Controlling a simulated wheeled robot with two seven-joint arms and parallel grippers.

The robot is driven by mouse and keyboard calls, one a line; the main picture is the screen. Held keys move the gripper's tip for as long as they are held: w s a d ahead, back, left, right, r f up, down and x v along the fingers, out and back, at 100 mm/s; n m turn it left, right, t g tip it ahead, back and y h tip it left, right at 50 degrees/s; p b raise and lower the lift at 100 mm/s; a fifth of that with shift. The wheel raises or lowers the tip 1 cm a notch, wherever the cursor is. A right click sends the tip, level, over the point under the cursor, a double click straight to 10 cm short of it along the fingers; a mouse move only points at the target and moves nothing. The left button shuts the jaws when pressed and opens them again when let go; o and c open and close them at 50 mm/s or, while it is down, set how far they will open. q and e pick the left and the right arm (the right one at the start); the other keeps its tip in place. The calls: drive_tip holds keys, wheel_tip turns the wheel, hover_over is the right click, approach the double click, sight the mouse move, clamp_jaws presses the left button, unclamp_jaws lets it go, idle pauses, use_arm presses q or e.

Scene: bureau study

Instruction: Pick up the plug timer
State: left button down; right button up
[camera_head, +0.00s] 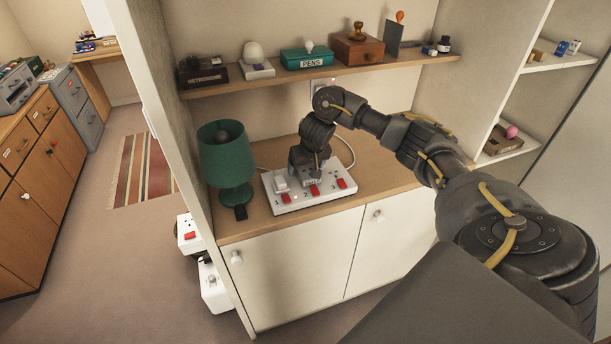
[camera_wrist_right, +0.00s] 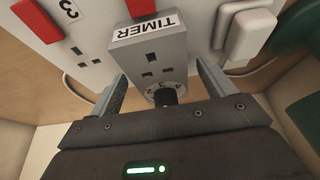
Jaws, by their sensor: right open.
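The plug timer (camera_wrist_right: 152,58) is a grey block with a white TIMER label, a socket face and a dark knob on a numbered dial. It sits on a white power strip (camera_head: 290,206) with red switches on the wooden counter. In the head view my right gripper (camera_head: 309,170) is over the timer and hides most of it; part of its label shows. In the right wrist view my right gripper (camera_wrist_right: 163,90) is open, with one finger on each side of the timer's knob end. Firm contact cannot be told. My left gripper is not in view.
A white plug (camera_head: 281,184) stands in the strip beside the timer; it also shows in the wrist view (camera_wrist_right: 243,36). A green lamp (camera_head: 228,165) is left of the strip. A shelf (camera_head: 270,80) with several items runs above. The counter's right part looks clear.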

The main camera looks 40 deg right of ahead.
sight(306, 167)
drive_tip(key=shift+c, duration=0.9)
drive_tip(key=c, duration=1)
drive_tip(key=shift+r+p, duration=0.3)
drive_tip(key=shift+r, duration=0.2)
wheel_tip(306, 167, up, 3)
drive_tip(key=shift+w+d+f+p, duration=0.1)
drive_tip(key=shift+f+p, duration=0.1)
drive_tip(key=shift+p, duration=0.4)
drive_tip(key=s+r+p, duration=0.1)
drive_tip(key=s+a+r+p, duration=0.1)
drive_tip(key=r, duration=0.1)
drive_tip(key=s+r+p, duration=0.1)
drive_tip(key=s+r, duration=0.1)
drive_tip(key=shift+a+r+p, duration=0.25)
drive_tip(key=shift+p, duration=0.05)
drive_tip(key=s+a+r+p, duration=0.3)
drive_tip(key=s+r, duration=0.1)
drive_tip(key=s, duration=0.5)
drive_tip(key=shift+s+a, duration=0.2)
